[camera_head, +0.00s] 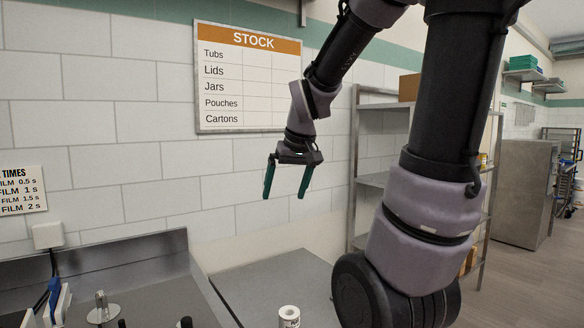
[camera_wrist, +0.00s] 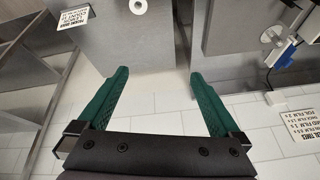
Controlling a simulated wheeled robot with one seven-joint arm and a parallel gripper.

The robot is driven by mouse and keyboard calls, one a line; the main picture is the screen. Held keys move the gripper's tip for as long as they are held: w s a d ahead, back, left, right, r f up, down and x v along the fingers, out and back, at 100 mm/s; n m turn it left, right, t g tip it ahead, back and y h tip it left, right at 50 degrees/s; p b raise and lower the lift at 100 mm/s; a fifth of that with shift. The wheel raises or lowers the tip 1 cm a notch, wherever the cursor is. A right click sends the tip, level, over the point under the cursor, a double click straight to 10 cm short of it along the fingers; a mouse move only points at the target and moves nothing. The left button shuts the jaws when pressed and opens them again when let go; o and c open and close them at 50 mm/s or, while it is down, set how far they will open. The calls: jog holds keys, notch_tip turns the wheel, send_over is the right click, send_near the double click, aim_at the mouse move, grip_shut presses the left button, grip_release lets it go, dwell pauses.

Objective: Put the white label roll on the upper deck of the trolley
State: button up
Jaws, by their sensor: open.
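A white roll (camera_head: 289,316) with dark print on its side stands upright on a grey flat top (camera_head: 270,284) at the bottom of the head view. It also shows at the top edge of the wrist view (camera_wrist: 138,6), with its core hole visible. My gripper (camera_head: 284,196) has green fingers spread wide with nothing between them, high above the grey top and in front of the tiled wall. The fingers also show in the wrist view (camera_wrist: 159,73), apart from the roll. I cannot clearly make out the trolley or its upper deck.
A steel counter (camera_head: 130,285) with a raised back edge and small fittings lies at left. A metal shelf rack (camera_head: 380,180) with a cardboard box (camera_head: 409,87) stands behind my arm. A stock board (camera_head: 248,78) hangs on the wall. Open floor (camera_head: 520,285) lies at right.

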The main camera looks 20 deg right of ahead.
jog(key=s+a+r+m+t+y, duration=0.1)
jog(key=s+a+r+m+t, duration=0.1)
jog(key=s+r, duration=0.5)
jog(key=s+m, duration=0.1)
jog(key=s, duration=0.2)
jog(key=shift+s+a+m, duration=0.15)
jog(key=shift+a+m, duration=0.15)
jog(key=shift+a, duration=0.1)
